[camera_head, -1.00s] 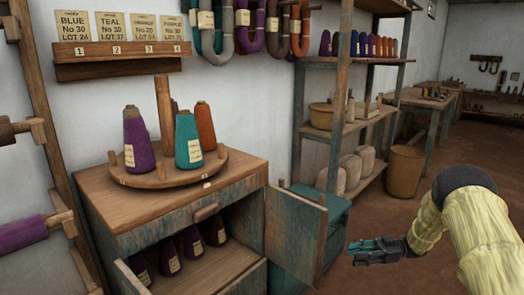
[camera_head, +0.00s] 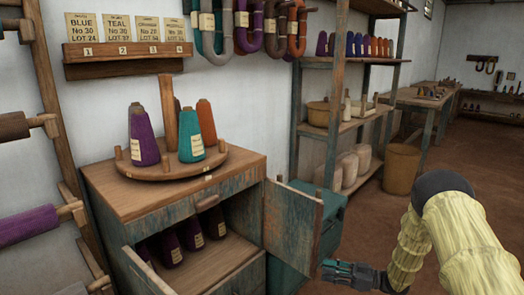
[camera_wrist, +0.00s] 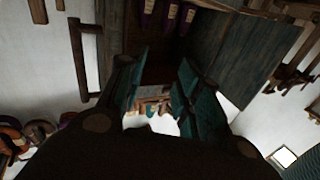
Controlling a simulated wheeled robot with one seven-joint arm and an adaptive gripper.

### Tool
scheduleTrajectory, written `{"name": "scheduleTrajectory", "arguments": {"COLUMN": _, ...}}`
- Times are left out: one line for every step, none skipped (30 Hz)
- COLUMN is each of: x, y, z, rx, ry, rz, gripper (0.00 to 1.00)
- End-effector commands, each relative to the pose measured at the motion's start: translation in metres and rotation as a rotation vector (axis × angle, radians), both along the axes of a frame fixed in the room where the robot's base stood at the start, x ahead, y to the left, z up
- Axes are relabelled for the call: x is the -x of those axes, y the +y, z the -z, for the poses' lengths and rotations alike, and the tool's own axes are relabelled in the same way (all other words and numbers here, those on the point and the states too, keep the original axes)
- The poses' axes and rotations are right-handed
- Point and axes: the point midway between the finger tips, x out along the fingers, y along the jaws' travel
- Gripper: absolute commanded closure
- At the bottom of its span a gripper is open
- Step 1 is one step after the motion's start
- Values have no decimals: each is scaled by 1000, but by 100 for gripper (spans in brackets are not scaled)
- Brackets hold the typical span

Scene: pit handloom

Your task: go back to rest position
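My gripper (camera_head: 332,270) is low at the bottom right of the head view, in front of the open right cabinet door. In the wrist view my gripper (camera_wrist: 160,90) has its two teal-padded fingers spread apart with nothing held between them. My arm reaches in from the right, with a yellow sleeve and a dark elbow. The wrist view faces the open cabinet, with cones (camera_wrist: 167,14) in part at its top edge.
A wooden cabinet (camera_head: 120,205) bears a turntable (camera_head: 150,172) with purple, teal and orange cones. Its doors stand open, the right one (camera_head: 292,225) close to my gripper. Several cones stand inside.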

Motion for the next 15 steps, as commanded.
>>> {"name": "scheduleTrajectory", "arguments": {"x": 4, "y": 9, "z": 12, "rx": 5, "ry": 30, "rz": 56, "gripper": 66}}
{"name": "scheduleTrajectory", "arguments": {"x": 7, "y": 14, "z": 20, "rx": 11, "ry": 48, "rz": 96, "gripper": 66}}
{"name": "scheduleTrajectory", "arguments": {"x": 10, "y": 19, "z": 32, "rx": 24, "ry": 76, "rz": 152, "gripper": 66}}
{"name": "scheduleTrajectory", "arguments": {"x": 14, "y": 24, "z": 41, "rx": 34, "ry": 101, "rz": 193, "gripper": 66}}
{"name": "scheduleTrajectory", "arguments": {"x": 18, "y": 27, "z": 51, "rx": 48, "ry": 125, "rz": 234, "gripper": 66}}
{"name": "scheduleTrajectory", "arguments": {"x": 24, "y": 30, "z": 64, "rx": 68, "ry": 160, "rz": 288, "gripper": 66}}
{"name": "scheduleTrajectory", "arguments": {"x": 30, "y": 33, "z": 73, "rx": 84, "ry": 187, "rz": 328, "gripper": 66}}
{"name": "scheduleTrajectory", "arguments": {"x": 36, "y": 35, "z": 83, "rx": 102, "ry": 217, "rz": 366, "gripper": 66}}
{"name": "scheduleTrajectory", "arguments": {"x": 46, "y": 38, "z": 97, "rx": 128, "ry": 258, "rz": 414, "gripper": 66}}
{"name": "scheduleTrajectory", "arguments": {"x": 55, "y": 40, "z": 107, "rx": 150, "ry": 290, "rz": 450, "gripper": 66}}
{"name": "scheduleTrajectory", "arguments": {"x": 64, "y": 40, "z": 117, "rx": 172, "ry": 324, "rz": 485, "gripper": 66}}
{"name": "scheduleTrajectory", "arguments": {"x": 78, "y": 41, "z": 130, "rx": 206, "ry": 369, "rz": 529, "gripper": 66}}
{"name": "scheduleTrajectory", "arguments": {"x": 89, "y": 42, "z": 140, "rx": 231, "ry": 406, "rz": 560, "gripper": 66}}
{"name": "scheduleTrajectory", "arguments": {"x": 101, "y": 42, "z": 149, "rx": 259, "ry": 441, "rz": 591, "gripper": 66}}
{"name": "scheduleTrajectory", "arguments": {"x": 118, "y": 42, "z": 161, "rx": 296, "ry": 493, "rz": 630, "gripper": 66}}
